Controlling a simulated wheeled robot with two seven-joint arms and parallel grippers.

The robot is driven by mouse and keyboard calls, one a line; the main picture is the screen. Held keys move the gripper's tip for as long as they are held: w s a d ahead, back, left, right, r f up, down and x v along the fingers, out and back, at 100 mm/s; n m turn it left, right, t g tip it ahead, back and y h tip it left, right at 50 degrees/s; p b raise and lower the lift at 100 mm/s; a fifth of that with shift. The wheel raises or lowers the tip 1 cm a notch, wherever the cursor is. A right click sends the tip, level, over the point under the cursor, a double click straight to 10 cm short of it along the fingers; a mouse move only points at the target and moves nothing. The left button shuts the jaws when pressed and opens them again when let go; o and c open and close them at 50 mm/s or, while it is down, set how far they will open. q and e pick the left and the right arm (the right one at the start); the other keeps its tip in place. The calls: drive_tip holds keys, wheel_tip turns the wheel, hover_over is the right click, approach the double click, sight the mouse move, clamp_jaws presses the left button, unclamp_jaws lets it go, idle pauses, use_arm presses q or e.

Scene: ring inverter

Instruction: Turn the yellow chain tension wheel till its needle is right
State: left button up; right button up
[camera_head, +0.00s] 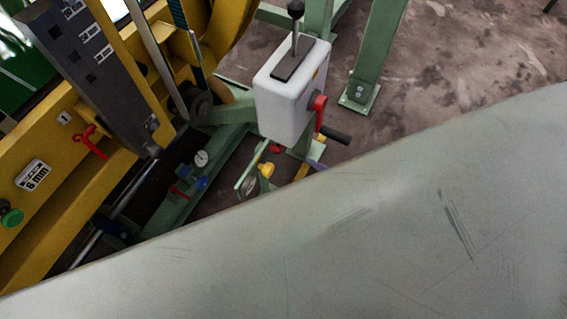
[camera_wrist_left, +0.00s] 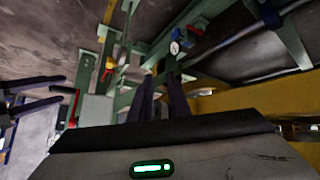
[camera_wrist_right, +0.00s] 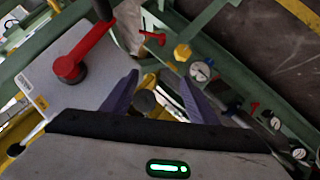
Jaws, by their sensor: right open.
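The yellow wheel (camera_head: 265,169) is small and sits low on the green frame, below the white box. It also shows in the right wrist view (camera_wrist_right: 182,52), beside a round white gauge (camera_wrist_right: 199,71) whose needle is too small to read. My right gripper (camera_wrist_right: 160,84) is open and empty, its purple fingers apart from the wheel. In the head view only a purple bit of it (camera_head: 316,165) shows, right of the wheel. My left gripper (camera_wrist_left: 159,78) has a gap between its purple fingers and holds nothing visible; it is hidden in the head view.
The white box (camera_head: 290,95) carries a black-knobbed lever and a red crank (camera_head: 319,113) with a black handle. Another gauge (camera_head: 201,158) and a red handle (camera_head: 179,191) are left of the wheel. A yellow machine (camera_head: 40,185) stands left. A pale grey surface hides the lower right.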

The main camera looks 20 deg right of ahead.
drive_tip(key=w+d+f+n+t+y+b, duration=0.2)
drive_tip(key=w+f+n+t+y+b, duration=0.15)
drive_tip(key=f+n+b, duration=0.9)
drive_tip(key=n+g+y+b, duration=0.1)
drive_tip(key=n+y+b, duration=0.4)
drive_tip(key=n, duration=1.3)
approach(271, 171)
drive_tip(key=shift+m, duration=0.25)
drive_tip(key=x, duration=0.2)
drive_tip(key=b+x, duration=0.1)
drive_tip(key=x, duration=0.2)
drive_tip(key=f+x, duration=0.1)
drive_tip(key=x, duration=0.1)
drive_tip(key=shift+w+b, duration=0.25)
drive_tip(key=shift+b, duration=0.15)
drive_tip(key=shift+w+a+r, duration=0.1)
drive_tip(key=shift+w+a, duration=0.15)
drive_tip(key=shift+w, duration=0.1)
use_arm(q)
drive_tip(key=w+d+f+m+h, duration=0.1)
drive_tip(key=d+f+h, duration=0.2)
drive_tip(key=d+f, duration=0.3)
drive_tip(key=shift+w+d+h, duration=0.15)
drive_tip(key=shift+d+h, duration=0.15)
drive_tip(key=shift+d, duration=0.1)
drive_tip(key=shift+f, duration=0.1)
use_arm(e)
drive_tip(key=shift+c, duration=0.2)
drive_tip(key=c, duration=1)
